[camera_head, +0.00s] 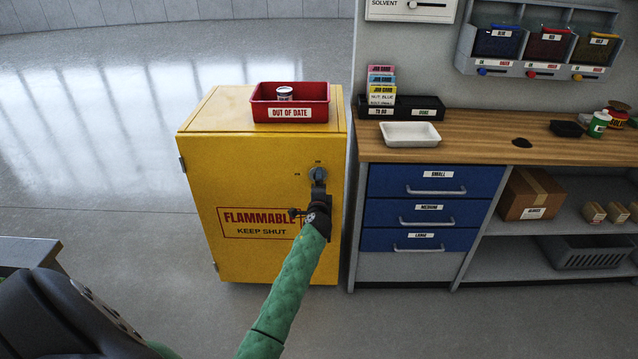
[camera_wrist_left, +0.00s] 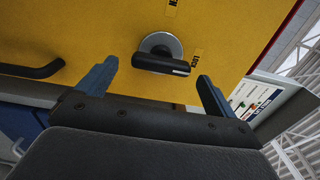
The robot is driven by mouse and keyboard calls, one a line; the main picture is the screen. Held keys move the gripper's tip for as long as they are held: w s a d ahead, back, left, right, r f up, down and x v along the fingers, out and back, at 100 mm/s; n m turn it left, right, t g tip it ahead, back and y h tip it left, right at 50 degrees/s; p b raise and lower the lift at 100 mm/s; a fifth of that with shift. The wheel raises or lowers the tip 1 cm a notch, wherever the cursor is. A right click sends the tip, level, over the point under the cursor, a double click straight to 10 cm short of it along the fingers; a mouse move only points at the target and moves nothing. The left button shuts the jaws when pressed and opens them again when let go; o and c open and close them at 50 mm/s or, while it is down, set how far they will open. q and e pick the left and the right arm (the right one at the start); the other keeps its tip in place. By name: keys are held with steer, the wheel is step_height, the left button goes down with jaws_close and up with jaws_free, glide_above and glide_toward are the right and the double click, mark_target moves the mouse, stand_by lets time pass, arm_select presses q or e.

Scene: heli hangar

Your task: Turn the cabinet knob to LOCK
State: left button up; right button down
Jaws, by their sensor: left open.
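The yellow cabinet (camera_head: 250,150) stands shut in the head view. Its knob (camera_head: 318,174) is a black bar on a round grey plate near the door's upper right. The knob also shows in the left wrist view (camera_wrist_left: 160,64), its bar's white mark toward the label (camera_wrist_left: 195,58) on the right; another label lies above. I cannot read either surely. My left gripper (camera_head: 318,192) is just in front of the knob. In the left wrist view my gripper (camera_wrist_left: 157,68) is open, one finger on each side of the knob, apart from it. My right gripper is not in view.
A red "OUT OF DATE" tray (camera_head: 290,112) holding a can sits on the cabinet. The door handle (camera_wrist_left: 30,69) is left of the knob in the wrist view. A wooden workbench (camera_head: 480,135) with blue drawers stands to the right.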

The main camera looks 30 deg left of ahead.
arm_select(q)
steer(key=v, duration=0.4)
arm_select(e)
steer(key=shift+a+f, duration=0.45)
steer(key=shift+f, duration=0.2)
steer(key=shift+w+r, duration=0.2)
